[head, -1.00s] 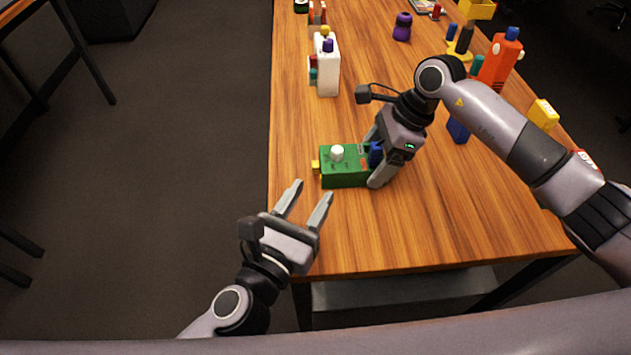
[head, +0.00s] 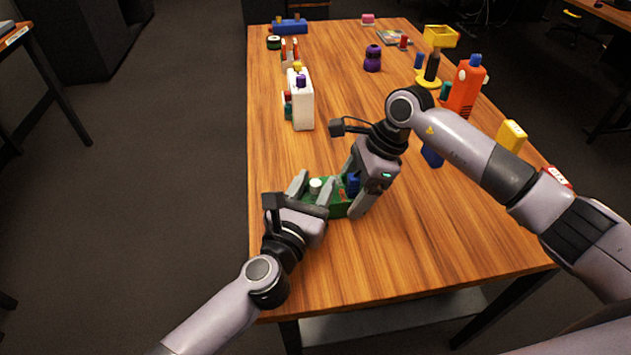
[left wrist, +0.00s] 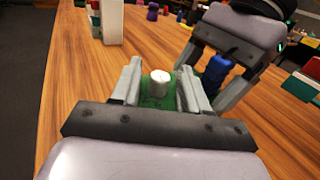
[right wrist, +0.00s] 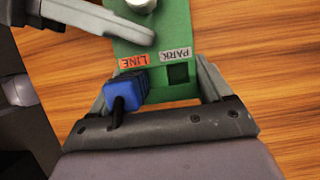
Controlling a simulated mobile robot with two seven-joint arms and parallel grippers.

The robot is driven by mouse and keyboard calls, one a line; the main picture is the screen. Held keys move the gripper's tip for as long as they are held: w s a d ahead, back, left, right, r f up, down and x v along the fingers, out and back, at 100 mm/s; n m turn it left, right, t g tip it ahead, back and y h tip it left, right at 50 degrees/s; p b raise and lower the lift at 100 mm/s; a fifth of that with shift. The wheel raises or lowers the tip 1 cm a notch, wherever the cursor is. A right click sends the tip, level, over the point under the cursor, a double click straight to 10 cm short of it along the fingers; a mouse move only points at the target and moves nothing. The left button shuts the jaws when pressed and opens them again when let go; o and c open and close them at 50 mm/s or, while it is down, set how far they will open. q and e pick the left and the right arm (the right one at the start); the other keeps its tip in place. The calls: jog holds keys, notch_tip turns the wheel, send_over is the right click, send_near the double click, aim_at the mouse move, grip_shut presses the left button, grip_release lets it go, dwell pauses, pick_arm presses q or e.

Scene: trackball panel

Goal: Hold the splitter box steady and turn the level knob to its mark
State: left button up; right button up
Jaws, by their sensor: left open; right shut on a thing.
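The green splitter box (head: 338,210) lies on the table near its left edge. Its white level knob (head: 316,184) stands up on top and also shows in the left wrist view (left wrist: 160,83). My left gripper (head: 315,184) is open, with one finger on each side of the knob; I cannot tell whether they touch it. My right gripper (head: 354,190) is shut on the box across its right end. In the right wrist view a blue plug (right wrist: 125,92) sits by the LINE label, and the square PARK socket (right wrist: 178,73) is empty. The knob's mark is not visible.
A white bottle (head: 302,105) stands beyond the box. An orange bottle (head: 464,92), a yellow block (head: 511,135) and a purple object (head: 373,58) stand farther off. The table's left edge is close by; the wood in front of the box is clear.

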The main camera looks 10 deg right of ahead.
pick_arm(q)
jog(key=shift+w+d, duration=0.25)
jog(key=shift+w, duration=0.15)
grip_shut()
